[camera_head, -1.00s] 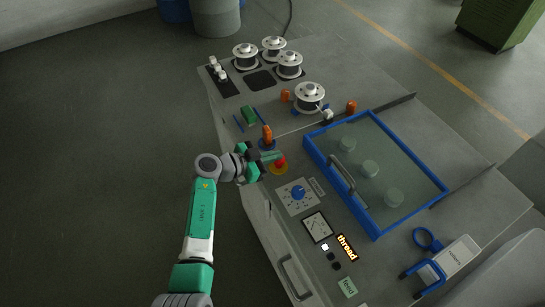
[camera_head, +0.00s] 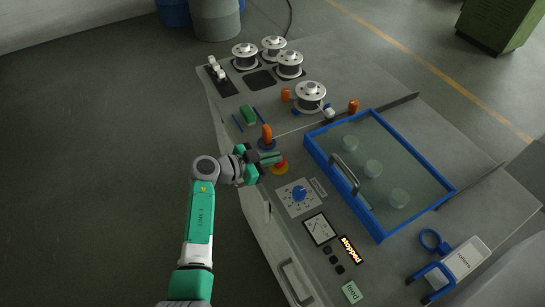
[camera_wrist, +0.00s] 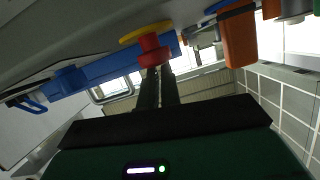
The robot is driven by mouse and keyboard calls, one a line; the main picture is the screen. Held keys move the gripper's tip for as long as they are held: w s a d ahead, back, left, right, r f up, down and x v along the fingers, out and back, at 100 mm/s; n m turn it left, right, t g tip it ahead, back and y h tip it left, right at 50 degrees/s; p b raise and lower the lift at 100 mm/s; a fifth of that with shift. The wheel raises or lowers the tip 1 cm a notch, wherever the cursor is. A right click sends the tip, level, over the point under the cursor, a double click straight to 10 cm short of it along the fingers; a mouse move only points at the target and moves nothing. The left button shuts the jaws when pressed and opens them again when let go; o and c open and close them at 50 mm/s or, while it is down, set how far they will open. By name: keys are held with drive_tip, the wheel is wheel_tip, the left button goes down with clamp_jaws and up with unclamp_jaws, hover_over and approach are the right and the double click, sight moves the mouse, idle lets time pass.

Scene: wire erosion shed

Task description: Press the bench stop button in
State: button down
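The bench stop button is a red mushroom head (camera_head: 281,163) on a yellow collar (camera_head: 281,170) on the bench top's left part. My gripper (camera_head: 271,158) reaches it from the left, its fingertips at the red head and partly hiding it. In the wrist view the red button (camera_wrist: 153,47) sits right at the tips of my two dark fingers (camera_wrist: 158,80), with the yellow collar (camera_wrist: 145,32) behind. The fingers are close together with nothing visible between them.
An orange-topped lever (camera_head: 267,134) stands just behind my gripper. A blue dial (camera_head: 299,193) lies in front of the button. A blue-framed glass lid (camera_head: 380,235) is to the right. Spools (camera_head: 310,96) stand at the back. The floor left of the bench is clear.

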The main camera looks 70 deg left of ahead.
drive_tip(key=shift+s+d+f, duration=0.1)
drive_tip(key=shift+d+f, duration=0.1)
drive_tip(key=shift+f, duration=0.55)
wheel_tip(320, 180, up, 5)
drive_tip(key=shift+d+f+p, duration=0.15)
drive_tip(key=shift+p, duration=1.05)
drive_tip(key=a+r+v, duration=0.1)
drive_tip(key=v, duration=0.8)
drive_tip(key=shift+s+d, duration=0.25)
drive_tip(key=shift+d, duration=0.1)
drive_tip(key=shift+r, duration=0.1)
